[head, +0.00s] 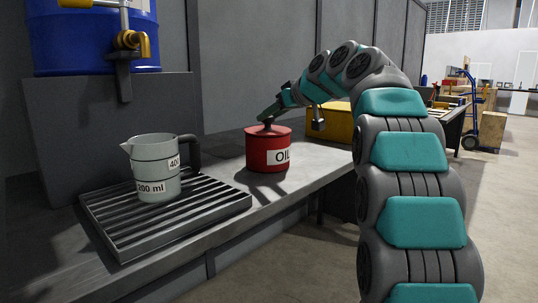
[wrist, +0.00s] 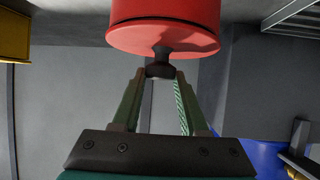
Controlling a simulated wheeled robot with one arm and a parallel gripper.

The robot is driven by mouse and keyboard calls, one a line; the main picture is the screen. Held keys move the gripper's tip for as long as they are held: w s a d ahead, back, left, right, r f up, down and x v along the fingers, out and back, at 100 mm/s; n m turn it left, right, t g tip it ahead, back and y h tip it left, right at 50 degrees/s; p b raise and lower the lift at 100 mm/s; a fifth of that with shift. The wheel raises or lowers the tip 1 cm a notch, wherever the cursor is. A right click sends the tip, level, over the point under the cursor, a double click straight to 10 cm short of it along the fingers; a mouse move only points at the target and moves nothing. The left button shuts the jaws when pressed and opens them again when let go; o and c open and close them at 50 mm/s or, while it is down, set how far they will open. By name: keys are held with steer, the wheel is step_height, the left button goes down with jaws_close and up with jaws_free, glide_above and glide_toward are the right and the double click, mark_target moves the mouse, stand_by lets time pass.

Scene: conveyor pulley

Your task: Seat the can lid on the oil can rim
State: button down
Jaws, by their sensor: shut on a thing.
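The red oil can (head: 268,153) stands upright on the grey bench, its white OIL label facing front right. The red can lid (head: 266,130) is at the top of the can. In the wrist view, the lid (wrist: 130,42) shows its round face with a dark knob, and a thin dark line separates it from the can body (wrist: 165,10). My gripper (wrist: 160,72) has its two green fingers closed on the knob. In the head view, my gripper (head: 268,117) reaches down to the knob from the upper right. Whether the lid sits fully flat all round cannot be told.
A grey measuring jug (head: 153,170) stands on a slatted drip tray (head: 120,243) at the left. A blue drum (head: 90,45) with a brass tap (head: 135,42) is above it. A yellow box (head: 330,128) sits behind the can at the right. The bench front beside the can is clear.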

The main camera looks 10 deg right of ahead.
steer(key=shift+f+b, duration=0.35)
steer(key=shift+c, duration=1.8)
jaws_free()
steer(key=v, duration=0.7)
steer(key=shift+s+r, duration=0.2)
steer(key=shift+s, duration=0.15)
steer(key=shift+d, duration=0.15)
